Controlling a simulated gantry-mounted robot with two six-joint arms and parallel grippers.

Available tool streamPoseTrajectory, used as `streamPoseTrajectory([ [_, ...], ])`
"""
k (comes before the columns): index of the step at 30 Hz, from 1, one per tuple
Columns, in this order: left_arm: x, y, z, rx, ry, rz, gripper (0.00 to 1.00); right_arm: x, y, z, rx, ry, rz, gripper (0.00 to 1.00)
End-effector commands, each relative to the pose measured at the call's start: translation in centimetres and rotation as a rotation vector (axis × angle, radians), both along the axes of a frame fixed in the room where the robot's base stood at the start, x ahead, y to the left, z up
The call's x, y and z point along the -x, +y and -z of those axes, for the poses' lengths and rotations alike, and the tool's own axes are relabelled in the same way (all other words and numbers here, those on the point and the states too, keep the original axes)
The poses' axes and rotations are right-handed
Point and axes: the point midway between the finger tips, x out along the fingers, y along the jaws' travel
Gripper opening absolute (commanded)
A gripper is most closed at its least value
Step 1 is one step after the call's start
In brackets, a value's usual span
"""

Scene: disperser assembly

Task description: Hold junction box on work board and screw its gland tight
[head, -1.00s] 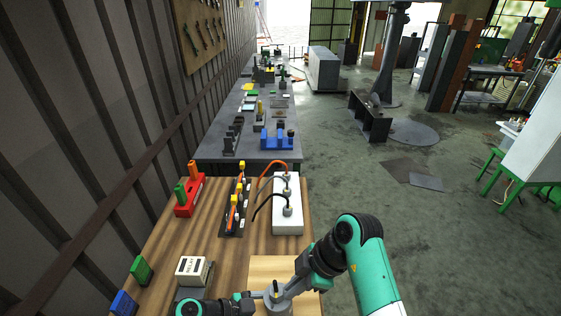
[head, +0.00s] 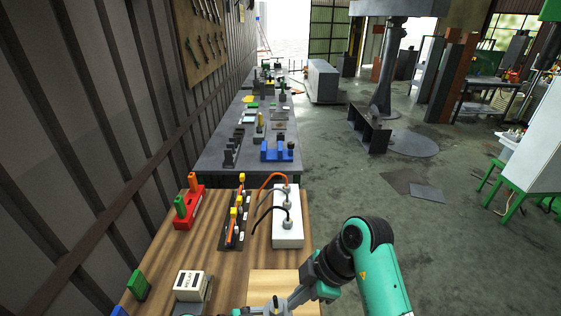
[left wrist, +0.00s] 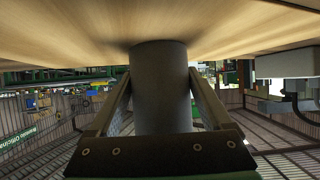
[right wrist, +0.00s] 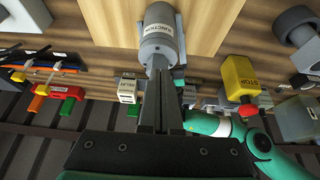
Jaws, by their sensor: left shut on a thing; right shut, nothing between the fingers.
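The junction box (right wrist: 158,38) is a grey cylinder with a JUNCTION label, standing on the pale work board (right wrist: 205,22). In the left wrist view my left gripper (left wrist: 160,92) is shut around the grey cylinder (left wrist: 160,75), one finger on each side. My right gripper (right wrist: 164,78) is shut and empty, its fingertips close to the box's end; I cannot tell whether they touch. The gland cannot be made out clearly behind the fingertips. In the head view the work board (head: 285,284) and the box's top (head: 276,303) show at the bottom edge.
On the wooden bench stand a RELAY block (head: 190,286), a white box with cables (head: 288,222), a dark rack (head: 233,228) and a red holder (head: 189,208). A yellow STOP piece (right wrist: 240,78) shows in the right wrist view. A grey bench (head: 248,160) lies beyond.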

Motion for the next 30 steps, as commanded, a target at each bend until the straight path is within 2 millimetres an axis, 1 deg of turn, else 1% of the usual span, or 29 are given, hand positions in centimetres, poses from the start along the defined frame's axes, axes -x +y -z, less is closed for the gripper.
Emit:
streamPoseTrajectory([
  [1,0.3,0.0,0.5,-0.004,0.008,0.002,0.0,0.0,0.0,-0.7,0.0,-0.003,-0.001,0.0],
  [3,0.3,0.0,0.5,-0.004,0.008,0.002,0.0,0.0,0.1,-1.7,0.0,-0.004,0.0,0.0],
  [6,0.3,0.0,0.5,-0.004,0.008,0.002,0.0,0.0,0.1,-2.8,0.001,-0.002,0.0,0.0],
  [8,0.3,0.0,0.5,-0.004,0.008,0.002,0.0,0.0,0.1,-3.1,0.001,-0.001,0.0,0.0],
  [16,0.3,0.0,0.4,-0.004,0.008,0.001,0.0,0.0,0.1,-3.2,0.002,0.0,0.001,0.0],
  [23,0.3,0.0,0.5,-0.004,0.008,0.002,0.0,-0.9,0.3,-4.4,0.024,-0.005,0.001,0.0],
  [27,0.2,0.0,0.4,-0.004,0.008,0.001,0.0,-1.0,0.3,-4.3,0.026,-0.005,0.002,0.0],
  [30,0.2,0.0,0.4,-0.004,0.008,0.001,0.0,-1.0,0.3,-3.7,0.026,-0.005,0.002,0.0],
])
